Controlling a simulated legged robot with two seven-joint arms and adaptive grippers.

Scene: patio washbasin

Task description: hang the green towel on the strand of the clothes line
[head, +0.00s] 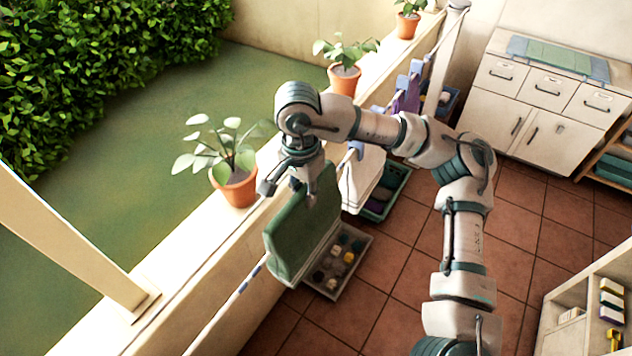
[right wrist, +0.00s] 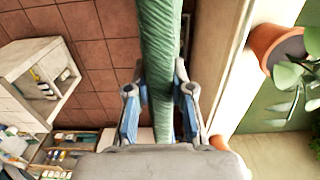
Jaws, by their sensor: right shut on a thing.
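The green towel (head: 303,228) hangs below my right gripper (head: 297,186), beside the low wall in the head view. The gripper is shut on its upper edge. In the right wrist view the towel (right wrist: 160,50) runs as a narrow green strip between the two fingers of the gripper (right wrist: 160,108). The clothes line strand (head: 238,294) runs along the wall and passes behind or under the towel's lower left part. I cannot tell whether the towel touches the strand or lies over it. My left gripper is not in view.
A white cloth (head: 360,178) and a purple cloth (head: 408,97) hang farther along the line. Potted plants (head: 236,188) stand on the wall ledge close to my gripper. A tray of small items (head: 361,262) and a green crate (head: 401,182) sit on the tiled floor below.

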